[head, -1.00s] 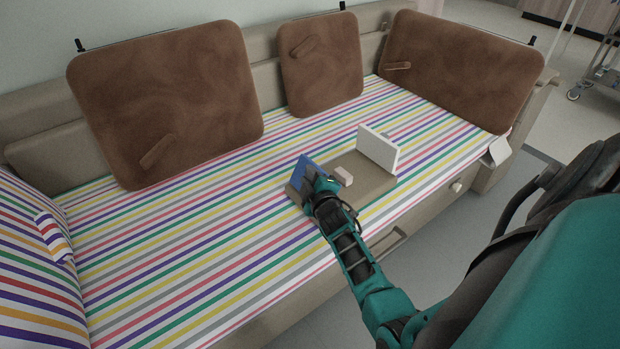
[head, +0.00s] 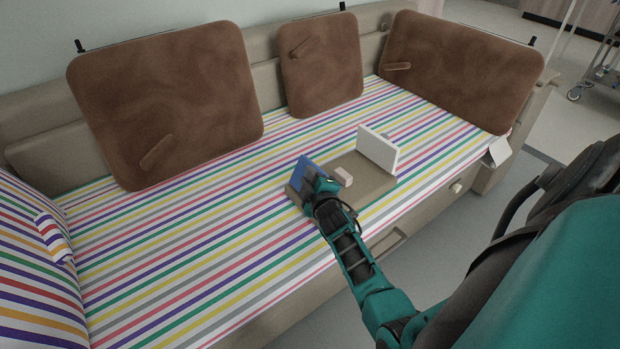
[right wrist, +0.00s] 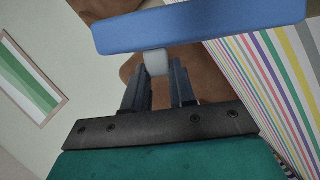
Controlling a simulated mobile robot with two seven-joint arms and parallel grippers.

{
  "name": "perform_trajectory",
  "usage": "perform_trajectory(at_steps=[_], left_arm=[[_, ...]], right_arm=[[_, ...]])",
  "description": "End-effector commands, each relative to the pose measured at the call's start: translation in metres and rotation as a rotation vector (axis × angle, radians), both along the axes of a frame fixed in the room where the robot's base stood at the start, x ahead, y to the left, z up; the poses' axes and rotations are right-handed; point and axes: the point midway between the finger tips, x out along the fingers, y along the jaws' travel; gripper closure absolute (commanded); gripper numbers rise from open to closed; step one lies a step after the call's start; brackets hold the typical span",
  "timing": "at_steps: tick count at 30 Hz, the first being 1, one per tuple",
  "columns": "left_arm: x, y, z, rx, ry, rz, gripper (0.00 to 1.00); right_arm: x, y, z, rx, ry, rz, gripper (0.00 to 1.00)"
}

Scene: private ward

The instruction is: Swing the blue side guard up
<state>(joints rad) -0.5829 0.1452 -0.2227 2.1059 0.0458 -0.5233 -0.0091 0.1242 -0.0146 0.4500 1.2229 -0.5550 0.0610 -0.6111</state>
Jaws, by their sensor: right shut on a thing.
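The blue side guard (head: 304,171) stands steeply raised at the left end of a tan base board (head: 372,182) on the bed; its exact tilt is hard to tell. In the right wrist view the blue guard (right wrist: 200,27) crosses the top, with a pale grey knob (right wrist: 157,62) under it. My right gripper (head: 322,186) is at the guard's near side. In the right wrist view its fingers (right wrist: 160,82) are shut on the knob. My arm hides part of the guard. My left gripper is not in view.
A white upright panel (head: 377,149) stands at the base's right end, with a small pinkish block (head: 343,176) between. Brown cushions (head: 165,105) lean along the bed's back. Striped pillow (head: 30,270) lies at left. The striped bed surface (head: 190,250) left of the base is clear.

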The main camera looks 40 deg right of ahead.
Motion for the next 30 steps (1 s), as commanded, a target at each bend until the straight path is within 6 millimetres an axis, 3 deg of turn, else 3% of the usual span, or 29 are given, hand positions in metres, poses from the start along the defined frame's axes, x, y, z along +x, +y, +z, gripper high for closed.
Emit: perform_trajectory(at_steps=[5,6,13,30], left_arm=[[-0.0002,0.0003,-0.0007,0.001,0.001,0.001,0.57],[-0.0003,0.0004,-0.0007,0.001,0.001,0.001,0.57],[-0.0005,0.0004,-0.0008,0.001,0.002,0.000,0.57],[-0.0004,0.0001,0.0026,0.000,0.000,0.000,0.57]], right_arm=[[-0.0004,0.0024,-0.0031,0.005,0.005,0.002,1.00],[-0.0004,0.0023,-0.0032,0.005,0.005,0.002,0.72],[-0.0004,0.0014,-0.0020,0.004,0.003,0.001,0.50],[-0.0010,-0.0012,0.0018,0.001,0.002,0.001,0.49]])
